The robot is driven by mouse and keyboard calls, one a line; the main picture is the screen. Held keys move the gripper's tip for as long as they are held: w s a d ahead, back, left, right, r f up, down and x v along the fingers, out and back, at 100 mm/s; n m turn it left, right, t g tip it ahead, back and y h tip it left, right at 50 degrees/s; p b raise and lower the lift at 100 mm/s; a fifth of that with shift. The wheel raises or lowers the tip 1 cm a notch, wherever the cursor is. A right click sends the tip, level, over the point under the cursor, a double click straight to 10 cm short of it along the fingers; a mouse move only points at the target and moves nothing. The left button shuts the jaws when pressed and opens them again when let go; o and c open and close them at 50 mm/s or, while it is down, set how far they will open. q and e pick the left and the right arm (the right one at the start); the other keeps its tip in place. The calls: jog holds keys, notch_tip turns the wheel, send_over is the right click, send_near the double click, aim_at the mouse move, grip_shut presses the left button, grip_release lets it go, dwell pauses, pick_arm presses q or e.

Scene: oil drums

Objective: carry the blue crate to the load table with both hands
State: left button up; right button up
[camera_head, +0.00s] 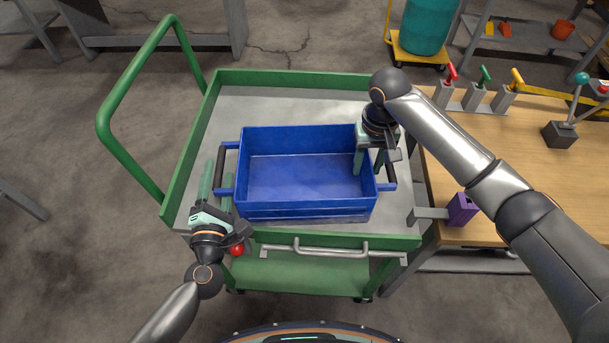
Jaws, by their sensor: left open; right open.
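The blue crate (305,210) sits empty and upright on the grey top of a green cart (290,104). It has a dark bar handle on its left side (221,168) and another on its right side (390,172). My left gripper (217,182) is open at the crate's left handle, fingers pointing away from me; I cannot tell whether the bar lies between them. My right gripper (369,166) is open above the crate's right wall, fingers pointing down, near the right handle. A wooden table (540,190), possibly the load table, stands right of the cart.
The table bears a purple block (461,209), several coloured-handle levers (475,97) and a joystick-like box (560,134). The cart's tall green push handle (125,160) rises at left. A teal drum (427,25) stands on a yellow dolly behind. Floor at left is mostly clear.

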pick_arm(q)
jog(key=shift+w, duration=1.2)
pick_arm(e)
jog(key=shift+f, duration=1.2)
pick_arm(q)
jog(key=c, duration=0.6)
pick_arm(e)
jog(key=c, duration=0.6)
pick_arm(q)
grip_shut()
pick_arm(e)
grip_shut()
pick_arm(q)
jog(key=shift+r, duration=0.2)
pick_arm(e)
jog(key=shift+w+d, duration=0.1)
